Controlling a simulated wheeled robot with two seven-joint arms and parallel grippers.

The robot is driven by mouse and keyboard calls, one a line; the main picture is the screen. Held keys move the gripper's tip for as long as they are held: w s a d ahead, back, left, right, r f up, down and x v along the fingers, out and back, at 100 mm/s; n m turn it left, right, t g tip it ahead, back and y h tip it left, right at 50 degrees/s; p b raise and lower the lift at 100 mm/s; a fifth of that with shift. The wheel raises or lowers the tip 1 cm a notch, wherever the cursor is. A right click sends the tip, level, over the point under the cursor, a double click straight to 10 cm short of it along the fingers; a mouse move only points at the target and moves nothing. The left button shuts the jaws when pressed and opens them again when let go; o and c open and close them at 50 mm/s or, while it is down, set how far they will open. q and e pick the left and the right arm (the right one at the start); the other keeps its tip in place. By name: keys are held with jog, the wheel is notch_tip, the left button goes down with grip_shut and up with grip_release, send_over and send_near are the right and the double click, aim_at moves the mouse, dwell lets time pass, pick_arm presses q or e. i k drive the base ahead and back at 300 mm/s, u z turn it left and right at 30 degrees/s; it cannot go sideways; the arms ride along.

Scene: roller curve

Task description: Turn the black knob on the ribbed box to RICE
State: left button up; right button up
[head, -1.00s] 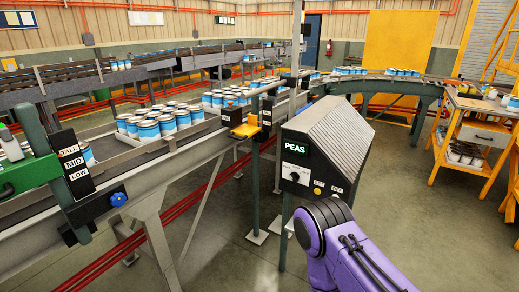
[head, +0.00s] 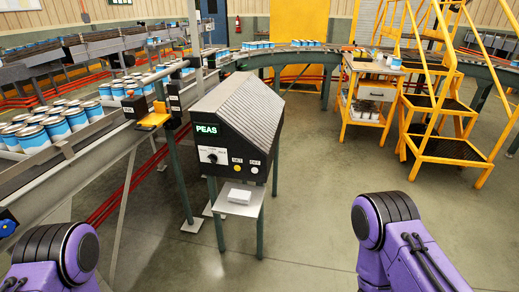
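The ribbed box (head: 242,115) is dark grey with a ridged sloping top and stands on green legs at the middle of the head view. The black knob (head: 212,157) sits on a pale dial on the front face, below the display. Two small buttons, one white and one yellow, are to the right of the knob. Purple links of my two arms show at the bottom left and bottom right. Neither gripper is in the picture, and nothing of mine touches the box.
A small shelf (head: 239,198) with a white block stands below the box front. A conveyor with blue-and-white cans (head: 58,126) runs along the left. A yellow stepladder (head: 440,120) and a cart (head: 368,92) stand at the right. The floor before the box is clear.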

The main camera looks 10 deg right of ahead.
aim_at(212, 158)
jog(key=z, duration=0.55)
jog(key=i, duration=1.2)
jog(key=u, duration=0.55)
